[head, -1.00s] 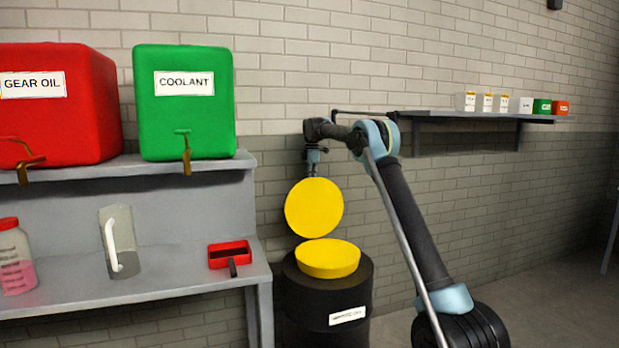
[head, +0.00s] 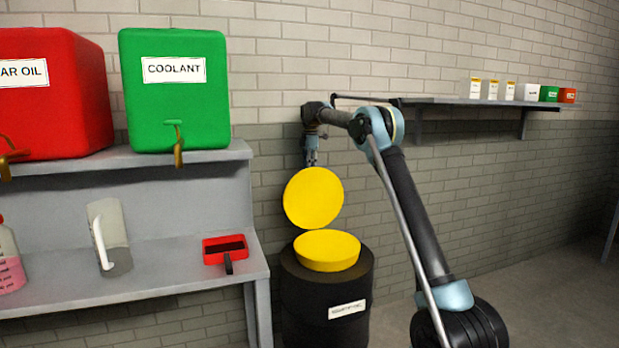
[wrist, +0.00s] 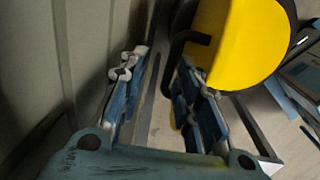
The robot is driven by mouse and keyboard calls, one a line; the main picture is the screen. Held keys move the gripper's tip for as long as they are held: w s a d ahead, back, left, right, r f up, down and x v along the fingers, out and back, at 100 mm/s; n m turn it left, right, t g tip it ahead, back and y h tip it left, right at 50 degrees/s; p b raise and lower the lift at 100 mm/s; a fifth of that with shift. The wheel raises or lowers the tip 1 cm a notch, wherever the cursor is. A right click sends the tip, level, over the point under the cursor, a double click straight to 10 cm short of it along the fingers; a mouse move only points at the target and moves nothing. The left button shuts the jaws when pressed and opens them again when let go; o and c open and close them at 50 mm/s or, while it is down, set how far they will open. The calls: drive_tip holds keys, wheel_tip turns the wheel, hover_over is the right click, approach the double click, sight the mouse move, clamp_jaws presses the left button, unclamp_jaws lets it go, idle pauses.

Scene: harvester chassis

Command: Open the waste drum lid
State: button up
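The black waste drum (head: 326,295) stands on the floor with a white label on its front. Its round yellow lid (head: 313,198) is raised, standing nearly upright above the back of the yellow drum top (head: 327,255). My gripper (head: 311,160) is at the lid's upper edge, with its fingertips hidden behind the lid in the head view. In the wrist view my gripper (wrist: 158,70) has its two blue fingers apart with a gap between them. The yellow lid (wrist: 242,45) and its dark handle (wrist: 188,42) are beside and beyond the right finger.
A grey shelf unit (head: 150,295) stands close left of the drum, holding a green coolant tank (head: 175,95), a red gear oil tank (head: 60,95), a clear jug (head: 110,235) and a red tray (head: 225,240). A wall shelf (head: 465,101) with small boxes is at right. Floor is clear at right.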

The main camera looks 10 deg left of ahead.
wheel_tip(320, 180, up, 8)
drive_tip(key=shift+d, duration=0.15)
idle(0.3)
